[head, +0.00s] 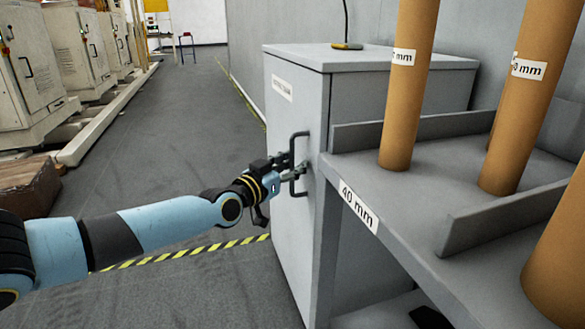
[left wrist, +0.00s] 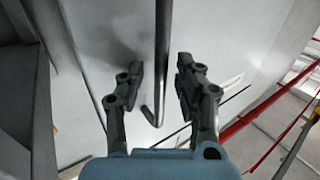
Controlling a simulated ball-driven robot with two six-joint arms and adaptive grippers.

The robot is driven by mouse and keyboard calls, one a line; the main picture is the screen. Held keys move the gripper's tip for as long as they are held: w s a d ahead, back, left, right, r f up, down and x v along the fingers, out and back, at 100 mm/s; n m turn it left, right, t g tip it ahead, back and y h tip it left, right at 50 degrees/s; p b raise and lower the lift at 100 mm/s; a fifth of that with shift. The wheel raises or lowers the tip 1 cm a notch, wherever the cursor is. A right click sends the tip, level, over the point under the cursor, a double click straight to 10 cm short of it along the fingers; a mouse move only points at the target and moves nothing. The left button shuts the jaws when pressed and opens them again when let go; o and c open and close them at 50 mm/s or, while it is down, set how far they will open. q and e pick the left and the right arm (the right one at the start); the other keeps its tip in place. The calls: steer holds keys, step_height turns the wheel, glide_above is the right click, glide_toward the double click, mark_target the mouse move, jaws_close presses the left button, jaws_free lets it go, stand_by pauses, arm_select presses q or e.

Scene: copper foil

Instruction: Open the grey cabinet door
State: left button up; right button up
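The grey cabinet (head: 285,235) stands in the middle of the head view, with a white label near the top of its door. The door looks closed. A dark upright bar handle (head: 293,150) sits on the door near its right edge. My left gripper (head: 291,170) is at the handle's lower half. In the left wrist view, the handle bar (left wrist: 162,50) runs between the two fingers of the left gripper (left wrist: 160,82). The fingers are apart, with a visible gap on each side of the bar. My right gripper is not in view.
A grey shelf (head: 440,222) with several brown tubes stands close on the cabinet's right. A small yellow and dark device (head: 347,46) lies on the cabinet top. Left of the cabinet is open floor (head: 180,130) with yellow-black tape (head: 190,252). Pale machines line the far left.

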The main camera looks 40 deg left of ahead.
arm_select(q)
steer(key=shift+c, duration=0.4)
jaws_close()
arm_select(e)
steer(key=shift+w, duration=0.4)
arm_select(q)
steer(key=shift+s, duration=0.15)
